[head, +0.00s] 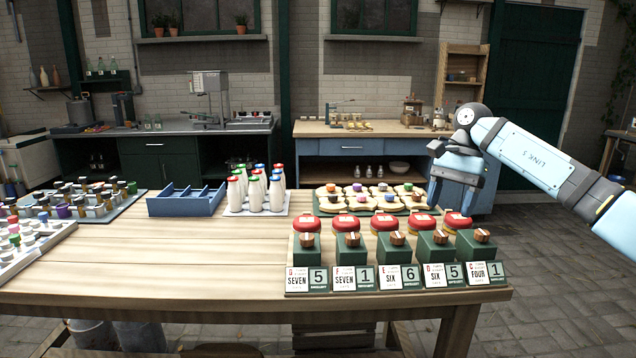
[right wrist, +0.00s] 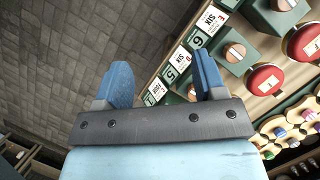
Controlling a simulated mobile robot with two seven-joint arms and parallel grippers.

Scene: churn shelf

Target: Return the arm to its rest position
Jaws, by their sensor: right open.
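My right arm (head: 543,157) comes in from the right in the head view. My right gripper (head: 447,203) points down above the right end of the table, by the rightmost red lid. My left gripper is in neither view.
A wooden table (head: 120,262) holds a row of red-lidded items (head: 383,223), green blocks with number cards (head: 354,280), a blue divided tray (head: 186,200), white bottles (head: 255,192) and trays of small bottles at left. Grey paved floor (head: 560,270) is clear at right.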

